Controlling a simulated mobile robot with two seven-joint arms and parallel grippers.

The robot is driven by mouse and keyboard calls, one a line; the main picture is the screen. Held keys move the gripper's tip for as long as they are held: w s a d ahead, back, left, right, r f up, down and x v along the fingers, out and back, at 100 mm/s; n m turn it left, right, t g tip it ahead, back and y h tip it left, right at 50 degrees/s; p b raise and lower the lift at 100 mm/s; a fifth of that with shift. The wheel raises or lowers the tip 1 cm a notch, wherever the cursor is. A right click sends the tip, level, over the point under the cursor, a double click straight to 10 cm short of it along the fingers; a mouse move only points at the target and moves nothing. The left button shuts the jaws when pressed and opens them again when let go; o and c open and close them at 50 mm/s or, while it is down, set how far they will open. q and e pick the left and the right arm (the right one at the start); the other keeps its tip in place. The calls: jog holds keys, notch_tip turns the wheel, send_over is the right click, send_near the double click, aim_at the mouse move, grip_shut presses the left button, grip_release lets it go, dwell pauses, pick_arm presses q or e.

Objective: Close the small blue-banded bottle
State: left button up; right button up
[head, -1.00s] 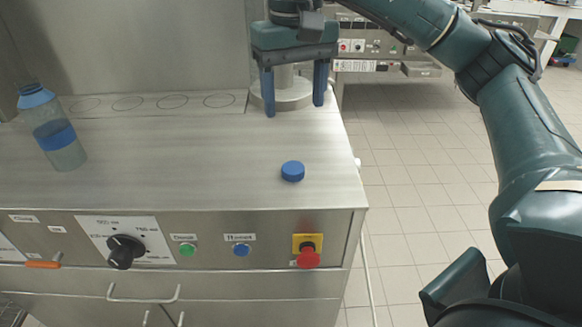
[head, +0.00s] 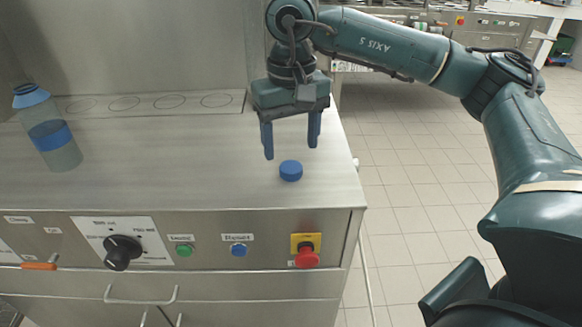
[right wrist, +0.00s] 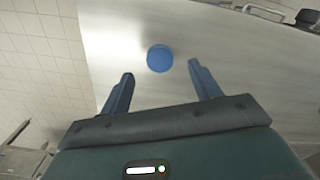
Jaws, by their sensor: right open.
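The small blue-banded bottle (head: 47,128) stands at the left of the steel worktop. It is clear, with a blue band round its middle and a blue neck; whether its mouth is open is hard to tell. A round blue cap (head: 291,170) lies alone on the worktop near the front right; it also shows in the right wrist view (right wrist: 160,58). My right gripper (head: 291,152) is open and empty, pointing down just behind and above the cap. In the right wrist view the cap appears ahead of and between the fingertips, apart from both. My left gripper is not in view.
The worktop (head: 190,165) is clear between bottle and cap. Several marked circles (head: 124,104) line its back. The front panel has a black knob (head: 122,251), green and blue buttons, and a red emergency stop (head: 306,257). A steel wall stands behind; tiled floor lies right.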

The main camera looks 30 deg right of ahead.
aim_at(291, 167)
notch_tip(291, 167, down, 5)
jog(key=shift+w+d+r, duration=0.1)
jog(key=shift+w, duration=0.05)
jog(key=shift+c, duration=0.3)
jog(key=c, duration=1)
notch_tip(291, 167, up, 10)
dwell(0.4)
